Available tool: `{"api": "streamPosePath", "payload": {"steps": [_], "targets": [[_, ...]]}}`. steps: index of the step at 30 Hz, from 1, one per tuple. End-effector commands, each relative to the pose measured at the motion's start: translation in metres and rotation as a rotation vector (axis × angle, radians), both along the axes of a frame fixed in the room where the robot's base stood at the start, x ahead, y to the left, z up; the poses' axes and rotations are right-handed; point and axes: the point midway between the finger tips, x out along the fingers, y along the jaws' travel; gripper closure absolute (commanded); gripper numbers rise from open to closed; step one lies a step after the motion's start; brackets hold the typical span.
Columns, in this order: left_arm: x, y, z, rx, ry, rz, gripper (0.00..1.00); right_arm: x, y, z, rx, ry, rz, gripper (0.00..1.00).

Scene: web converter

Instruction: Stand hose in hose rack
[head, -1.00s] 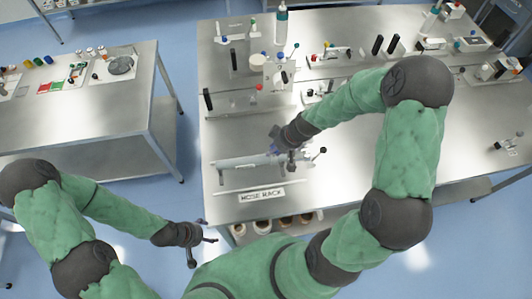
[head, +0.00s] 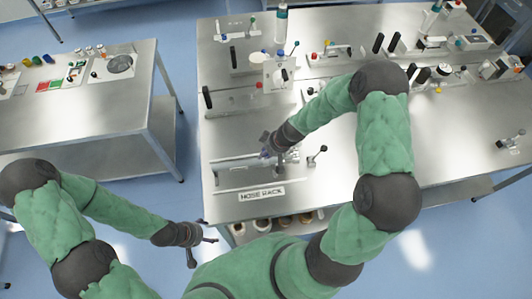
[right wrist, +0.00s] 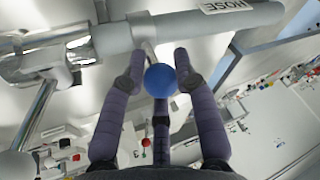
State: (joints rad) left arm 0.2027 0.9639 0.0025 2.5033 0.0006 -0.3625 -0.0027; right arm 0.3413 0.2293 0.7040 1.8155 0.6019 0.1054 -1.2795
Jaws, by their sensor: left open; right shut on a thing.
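The grey hose (head: 236,170) lies roughly level across the left part of the bench, just behind the hose rack sign (head: 262,193). My right gripper (head: 272,150) is at the hose's right part. In the right wrist view its fingers (right wrist: 160,65) flank a blue ball knob (right wrist: 160,80) on a stem reaching to the hose; exact contact is hard to see. Most of the rack is hidden.
A lever with a black ball (head: 323,149) stands right of my right gripper. Black posts and a clear panel (head: 245,100) stand behind the hose. Several containers (head: 262,224) sit under the front edge. A second table (head: 75,115) is at left. The bench's middle right is clear.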

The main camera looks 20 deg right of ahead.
Motion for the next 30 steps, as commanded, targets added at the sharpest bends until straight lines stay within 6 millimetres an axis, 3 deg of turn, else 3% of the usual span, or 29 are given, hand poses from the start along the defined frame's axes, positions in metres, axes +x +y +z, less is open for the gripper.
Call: {"api": "streamPosePath", "payload": {"steps": [1,3,4,17,30], "targets": [[0.0,0.0,0.0,0.0,0.0,0.0,0.27,-0.001,0.001,-0.001,0.001,0.004,0.0,0.67],[0.0,0.0,0.0,0.0,0.0,0.0,0.27,-0.002,0.001,-0.001,0.002,0.004,0.001,0.48],[0.0,0.0,0.0,0.0,0.0,0.0,0.27,-0.002,0.001,-0.001,0.002,0.004,0.001,0.46],[0.0,0.0,0.003,0.0,0.0,0.0,0.27,-0.003,-0.002,0.007,0.001,0.001,0.0,0.46],[0.0,0.0,0.018,0.0,0.0,0.0,0.27,-0.026,-0.025,0.08,-0.001,-0.001,-0.001,0.46]]}}
